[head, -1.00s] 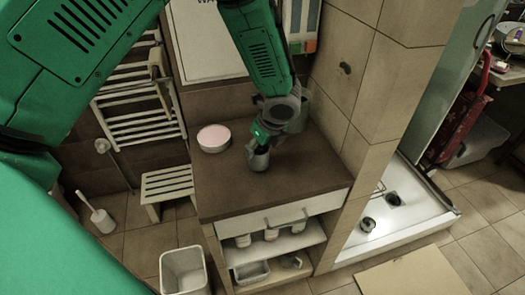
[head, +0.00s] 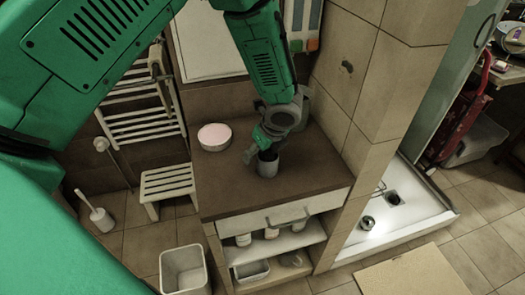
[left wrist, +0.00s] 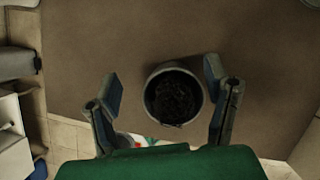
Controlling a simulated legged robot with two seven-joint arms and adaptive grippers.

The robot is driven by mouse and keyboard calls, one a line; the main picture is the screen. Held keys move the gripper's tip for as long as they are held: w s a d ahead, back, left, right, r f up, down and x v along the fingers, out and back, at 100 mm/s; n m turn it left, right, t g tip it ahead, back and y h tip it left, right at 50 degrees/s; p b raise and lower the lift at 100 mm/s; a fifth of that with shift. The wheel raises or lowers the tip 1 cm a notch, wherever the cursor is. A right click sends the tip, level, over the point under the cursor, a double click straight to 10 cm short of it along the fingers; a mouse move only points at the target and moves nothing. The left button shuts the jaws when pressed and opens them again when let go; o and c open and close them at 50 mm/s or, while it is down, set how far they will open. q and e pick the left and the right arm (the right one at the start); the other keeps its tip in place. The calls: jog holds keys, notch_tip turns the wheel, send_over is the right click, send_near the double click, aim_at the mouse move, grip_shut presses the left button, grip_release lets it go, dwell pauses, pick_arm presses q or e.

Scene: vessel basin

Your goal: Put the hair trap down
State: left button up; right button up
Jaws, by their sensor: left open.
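The hair trap (head: 268,166) is a small grey cup standing upright on the brown countertop (head: 230,190). In the left wrist view the hair trap (left wrist: 150,98) shows from above, with a dark tangled mass inside. My left gripper (head: 256,150) is open, just above and behind the cup in the head view. In the left wrist view the fingers of my left gripper (left wrist: 161,80) are spread wide, one on each side of the cup, with the cup nearer the right finger. Whether a finger touches it I cannot tell. My right gripper is not in view.
A round pinkish-topped container (head: 215,137) stands left of the cup on the counter. A tiled wall (head: 350,120) bounds the counter on the right. A shower tray (head: 400,222) with a dark square drain opening (head: 393,197) and a round metal piece (head: 367,222) lies beyond it.

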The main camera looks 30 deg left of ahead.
pick_arm(q)
jog(key=d+f+v, duration=0.1)
jog(key=d+v, duration=0.1)
jog(key=v, duration=1)
jog(key=s+d+f+n+g+h, duration=0.1)
jog(key=s+d+f+n+h, duration=0.15)
jog(key=s+f+n, duration=0.55)
jog(key=s+d+f+n+g+h, duration=0.2)
jog(key=s+f+n+h, duration=0.15)
jog(key=s+f, duration=0.65)
jog(key=s+a+f+n+t+y, duration=0.25)
jog(key=s+a+n, duration=0.45)
jog(key=s+n, duration=0.35)
notch_tip(320, 180, down, 12)
jog(key=d+m+b, duration=0.1)
jog(key=b, duration=1)
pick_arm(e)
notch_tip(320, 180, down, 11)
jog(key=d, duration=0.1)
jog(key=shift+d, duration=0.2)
